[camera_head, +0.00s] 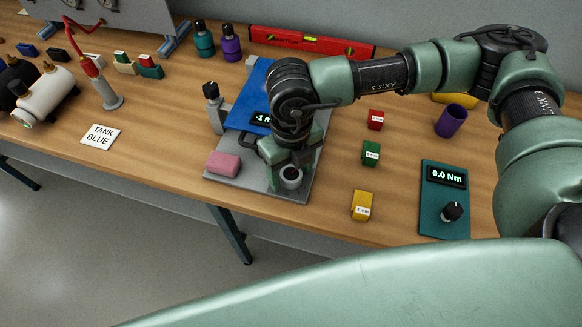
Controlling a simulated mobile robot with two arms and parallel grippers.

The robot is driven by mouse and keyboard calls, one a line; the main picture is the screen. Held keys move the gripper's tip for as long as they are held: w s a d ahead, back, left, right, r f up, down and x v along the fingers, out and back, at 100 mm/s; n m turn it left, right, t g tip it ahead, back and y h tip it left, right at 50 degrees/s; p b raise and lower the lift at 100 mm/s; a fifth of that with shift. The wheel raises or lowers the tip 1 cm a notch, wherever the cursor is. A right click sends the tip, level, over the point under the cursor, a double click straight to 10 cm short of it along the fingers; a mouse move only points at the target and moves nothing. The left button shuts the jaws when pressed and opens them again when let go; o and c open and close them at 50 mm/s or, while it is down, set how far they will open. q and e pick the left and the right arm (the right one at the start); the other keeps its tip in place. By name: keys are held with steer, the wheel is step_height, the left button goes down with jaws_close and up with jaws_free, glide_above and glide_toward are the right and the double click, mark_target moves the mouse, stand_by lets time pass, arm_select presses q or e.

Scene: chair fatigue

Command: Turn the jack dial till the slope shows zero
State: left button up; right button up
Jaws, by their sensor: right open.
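A blue sloping plate (252,88) sits on a grey base plate (252,182). A small dark display (260,119) at its edge is partly hidden by my right arm; I can read only about "-1 m". A black knob (211,90) tops a grey post at the plate's left; I cannot tell if it is the jack dial. My right gripper (281,163) points down over the front of the base and is open. A small grey cylinder with a dark top (291,177) is right by its fingers; contact is unclear. My left gripper is out of view.
A pink block (223,163) lies on the base's left. Red (375,119), green (371,153) and yellow (361,205) blocks stand to the right. A teal meter (443,203) reads 0.0 Nm. A red level (310,42) lies behind.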

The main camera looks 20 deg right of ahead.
steer(key=c, duration=1.4)
steer(key=m+b, duration=0.2)
steer(key=b, duration=0.1)
steer(key=shift+w+f, duration=0.1)
steer(key=shift+f, duration=0.2)
steer(key=shift+r+m+b, duration=0.2)
steer(key=shift+m+b, duration=0.3)
steer(key=shift+b, duration=0.1)
steer(key=shift+r, duration=0.1)
steer(key=o, duration=1.4)
steer(key=shift+r, duration=0.1)
